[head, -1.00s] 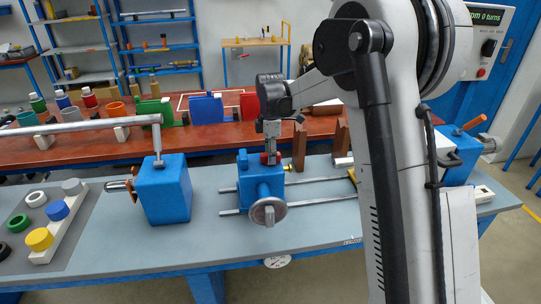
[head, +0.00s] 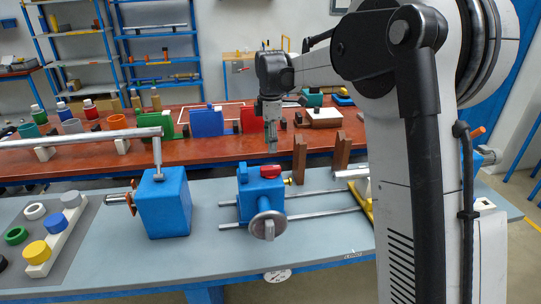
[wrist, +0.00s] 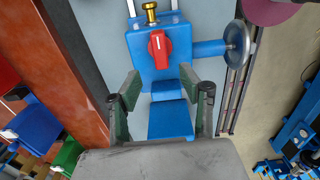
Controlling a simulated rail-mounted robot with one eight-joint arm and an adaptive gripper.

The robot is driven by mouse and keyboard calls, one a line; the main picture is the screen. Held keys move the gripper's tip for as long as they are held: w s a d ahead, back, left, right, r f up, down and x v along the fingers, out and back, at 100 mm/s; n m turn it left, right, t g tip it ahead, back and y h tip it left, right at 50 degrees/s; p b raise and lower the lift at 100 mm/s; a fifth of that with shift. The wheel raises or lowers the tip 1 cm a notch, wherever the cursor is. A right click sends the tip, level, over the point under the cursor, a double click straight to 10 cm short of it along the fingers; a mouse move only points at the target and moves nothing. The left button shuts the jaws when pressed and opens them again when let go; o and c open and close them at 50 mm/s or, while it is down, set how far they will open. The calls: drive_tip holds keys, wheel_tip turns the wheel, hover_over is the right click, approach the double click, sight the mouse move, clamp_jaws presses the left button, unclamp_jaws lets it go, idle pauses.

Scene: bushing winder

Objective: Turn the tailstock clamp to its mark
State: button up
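The tailstock (head: 260,197) is a blue block with a grey handwheel (head: 268,226), on two rails on the grey bench. Its clamp is a red knob (head: 271,172) on the top face; in the wrist view the red knob (wrist: 160,52) has a white pointer line and points roughly along the block. A mark for it cannot be made out. My gripper (head: 272,146) hangs above and apart from the knob, pointing down. In the wrist view my gripper (wrist: 161,76) is open, with nothing between its fingers.
A brass fitting (wrist: 150,10) stands beyond the knob. The blue headstock block (head: 163,203) stands left with a grey bar above it. Wooden uprights (head: 300,160) and a red-brown bench (head: 70,155) with boxes are behind. A tray (head: 45,235) of coloured rings lies at left.

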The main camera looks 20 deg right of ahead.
drive_tip(key=shift+r, duration=1)
drive_tip(key=s+r+m+t, duration=0.2)
drive_tip(key=s+r+m, duration=0.15)
drive_tip(key=s, duration=0.65)
drive_tip(key=s+r+m+t, duration=0.2)
drive_tip(key=s+m, duration=0.3)
drive_tip(key=s, duration=0.5)
drive_tip(key=s+f+m+t, duration=0.1)
drive_tip(key=s+f+m, duration=0.2)
drive_tip(key=s, duration=0.5)
drive_tip(key=s+f+m+t, duration=0.2)
drive_tip(key=s+f+m, duration=0.2)
drive_tip(key=s, duration=0.5)
drive_tip(key=shift+s+f+m, duration=0.15)
drive_tip(key=shift+f+m, duration=0.05)
drive_tip(key=shift+m, duration=0.65)
